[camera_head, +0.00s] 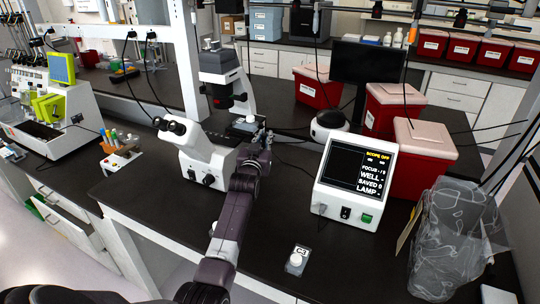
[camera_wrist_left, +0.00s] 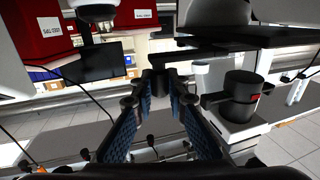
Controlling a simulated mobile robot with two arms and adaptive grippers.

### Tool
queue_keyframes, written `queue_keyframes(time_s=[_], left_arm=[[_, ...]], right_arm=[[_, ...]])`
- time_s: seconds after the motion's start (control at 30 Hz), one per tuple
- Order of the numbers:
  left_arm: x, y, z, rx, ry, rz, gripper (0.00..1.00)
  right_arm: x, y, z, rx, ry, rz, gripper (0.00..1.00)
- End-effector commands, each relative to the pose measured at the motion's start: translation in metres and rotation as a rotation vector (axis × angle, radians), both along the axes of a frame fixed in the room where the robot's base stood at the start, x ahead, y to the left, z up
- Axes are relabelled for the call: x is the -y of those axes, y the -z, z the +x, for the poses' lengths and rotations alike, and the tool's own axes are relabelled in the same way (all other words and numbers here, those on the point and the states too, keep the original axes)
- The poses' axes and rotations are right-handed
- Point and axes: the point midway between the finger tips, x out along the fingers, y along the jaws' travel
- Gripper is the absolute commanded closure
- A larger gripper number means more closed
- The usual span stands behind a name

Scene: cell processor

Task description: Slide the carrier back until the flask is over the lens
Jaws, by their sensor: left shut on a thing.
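The microscope (camera_head: 208,158) stands on the dark bench, with its eyepieces toward the left and its upper lamp head (camera_head: 222,72) above. The dark stage with the carrier (camera_head: 243,129) is at its right side. A small pale cap-like piece (camera_head: 250,119) shows there; I cannot make out the flask's outline. The lens under the stage is hidden. My left gripper (camera_head: 263,139) is at the stage's right front edge. In the left wrist view its blue-padded fingers (camera_wrist_left: 158,88) close on a small dark part, which seems to belong to the carrier. My right gripper is not in view.
A control box (camera_head: 357,180) reads SCOPE OFF. A small item labelled C3 (camera_head: 297,261) lies in front of it. Red bins (camera_head: 420,158), a monitor (camera_head: 365,65) and a clear bag (camera_head: 455,240) stand to the right. A tube rack (camera_head: 120,153) is at the left.

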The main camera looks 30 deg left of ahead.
Motion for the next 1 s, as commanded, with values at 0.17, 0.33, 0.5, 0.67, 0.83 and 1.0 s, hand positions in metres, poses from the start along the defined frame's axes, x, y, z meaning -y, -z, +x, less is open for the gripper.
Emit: queue_keyframes(time_s=[0.17,0.33,0.5,0.67,0.83,1.0], left_arm=[[-0.048,0.0,-0.002,0.003,-0.009,0.009,1.0],[-0.077,-0.001,-0.005,0.003,-0.009,0.007,1.0],[-0.09,-0.002,-0.007,0.002,-0.008,0.002,1.0],[-0.09,-0.003,-0.007,0.003,-0.007,-0.001,1.0],[-0.09,-0.002,-0.007,0.001,-0.007,-0.001,0.84],[-0.089,-0.002,-0.007,0.001,-0.006,-0.001,0.68]], right_arm=[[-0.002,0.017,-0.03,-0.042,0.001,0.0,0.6],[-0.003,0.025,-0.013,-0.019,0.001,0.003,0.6],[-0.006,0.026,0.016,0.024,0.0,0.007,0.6],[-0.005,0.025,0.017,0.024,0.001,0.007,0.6],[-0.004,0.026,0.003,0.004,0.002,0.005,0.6],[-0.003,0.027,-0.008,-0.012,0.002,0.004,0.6]])
